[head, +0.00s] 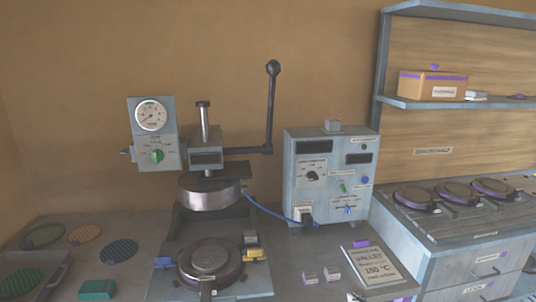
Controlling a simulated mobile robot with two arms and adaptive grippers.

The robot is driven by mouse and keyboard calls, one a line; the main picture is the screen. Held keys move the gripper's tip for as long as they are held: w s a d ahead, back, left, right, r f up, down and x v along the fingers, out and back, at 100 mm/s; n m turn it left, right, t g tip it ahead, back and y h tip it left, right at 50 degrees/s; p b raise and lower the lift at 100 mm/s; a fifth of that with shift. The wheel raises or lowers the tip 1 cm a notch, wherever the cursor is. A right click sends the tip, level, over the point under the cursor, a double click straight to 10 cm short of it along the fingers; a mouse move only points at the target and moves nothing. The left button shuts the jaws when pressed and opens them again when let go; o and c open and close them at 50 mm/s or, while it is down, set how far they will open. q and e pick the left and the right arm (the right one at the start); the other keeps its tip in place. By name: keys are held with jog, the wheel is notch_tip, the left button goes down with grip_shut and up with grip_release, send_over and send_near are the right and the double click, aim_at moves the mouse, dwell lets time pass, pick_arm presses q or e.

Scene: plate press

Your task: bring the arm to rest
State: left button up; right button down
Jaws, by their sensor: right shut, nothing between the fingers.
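A dark shape at the lower right edge, in front of the drawer unit, appears to be part of my right gripper (529,264). Little of it shows; it is shut and empty, apart from the press. My left gripper is not in view. The plate press (208,192) stands left of the middle, its lever (271,105) pointing up. Its round upper plate hangs above the round lower plate (211,262), with a gap between them.
A control box (302,172) stands right of the press, joined by a blue cable. A sign (372,264) and two small blocks lie in front. Round plates (418,197) sit on the drawer unit (450,250) at right, below a shelf (400,101) with an orange box (432,87).

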jog(key=s+a+f+g, duration=0.35)
jog(key=s+f, duration=0.35)
jog(key=s, duration=0.3)
jog(key=s+f+m+g+h, duration=0.1)
jog(key=s+f+g+h, duration=0.15)
jog(key=s, duration=0.95)
jog(key=s+f+g+h, duration=0.1)
jog(key=s+f+g, duration=0.15)
jog(key=s, duration=1.05)
notch_tip(320, 180, down, 24)
jog(key=s+g, duration=0.1)
jog(key=g, duration=0.1)
jog(key=s+d+f, duration=0.2)
jog(key=s+f, duration=0.6)
jog(key=s+d+f+g, duration=0.1)
jog(key=s+f, duration=0.8)
jog(key=shift+s+d+f, duration=0.25)
jog(key=shift+s+d, duration=0.05)
jog(key=shift+d, duration=0.05)
